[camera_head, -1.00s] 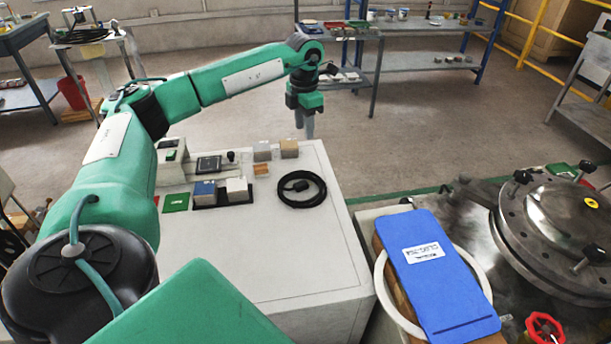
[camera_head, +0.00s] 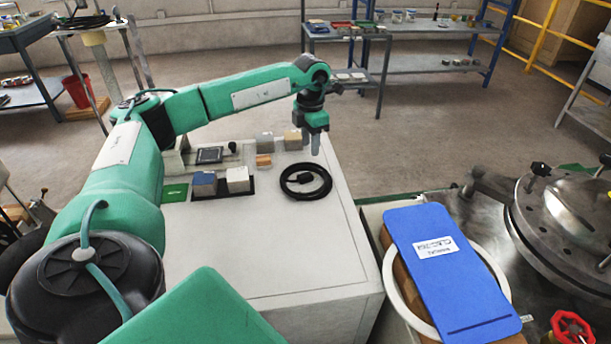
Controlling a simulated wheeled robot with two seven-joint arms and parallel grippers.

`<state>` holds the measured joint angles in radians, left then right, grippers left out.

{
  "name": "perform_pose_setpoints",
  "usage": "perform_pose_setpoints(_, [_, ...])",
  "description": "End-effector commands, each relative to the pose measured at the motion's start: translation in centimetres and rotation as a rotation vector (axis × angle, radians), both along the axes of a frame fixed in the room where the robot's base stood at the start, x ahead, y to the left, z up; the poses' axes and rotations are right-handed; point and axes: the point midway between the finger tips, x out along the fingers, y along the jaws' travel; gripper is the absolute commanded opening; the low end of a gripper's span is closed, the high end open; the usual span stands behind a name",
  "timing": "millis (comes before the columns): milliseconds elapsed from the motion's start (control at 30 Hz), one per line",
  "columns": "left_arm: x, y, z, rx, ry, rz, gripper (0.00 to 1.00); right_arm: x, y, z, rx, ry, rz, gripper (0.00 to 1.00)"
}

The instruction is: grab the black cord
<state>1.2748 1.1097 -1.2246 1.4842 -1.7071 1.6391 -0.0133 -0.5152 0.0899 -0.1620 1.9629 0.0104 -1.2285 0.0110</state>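The black cord (camera_head: 306,194) lies coiled in a ring on the right part of the white cabinet top, with a thicker dark piece inside the ring. My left gripper (camera_head: 312,146) points down above and just behind the cord, near the cabinet's far right edge. It appears apart from the cord and holds nothing that I can see. Its fingers look like one narrow grey shape, so the gap between them cannot be made out. My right gripper is not in view.
Small blocks, including a blue one (camera_head: 204,183) and a white one (camera_head: 238,179), stand left of the cord. The white cabinet top (camera_head: 270,250) is clear in front. A blue board (camera_head: 440,262) lies to the right, near a round metal lid (camera_head: 575,205).

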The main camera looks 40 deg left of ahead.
Motion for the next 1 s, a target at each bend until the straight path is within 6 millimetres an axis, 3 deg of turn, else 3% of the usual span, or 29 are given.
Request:
perform_pose_setpoints(200, [0.0,0.0,-4.2,0.001,0.002,0.0,0.38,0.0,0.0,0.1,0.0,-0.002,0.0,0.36])
perform_pose_setpoints(467, [-0.1,0.2,-6.2,0.001,0.001,0.001,0.38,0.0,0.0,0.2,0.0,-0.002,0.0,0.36])
perform_pose_setpoints(700, [-0.5,0.6,-9.7,0.0,0.001,0.0,0.38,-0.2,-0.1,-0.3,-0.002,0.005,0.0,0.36])
perform_pose_setpoints(1000, [-0.5,0.6,-10.9,0.0,0.0,0.001,0.38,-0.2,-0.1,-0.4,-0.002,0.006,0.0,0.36])
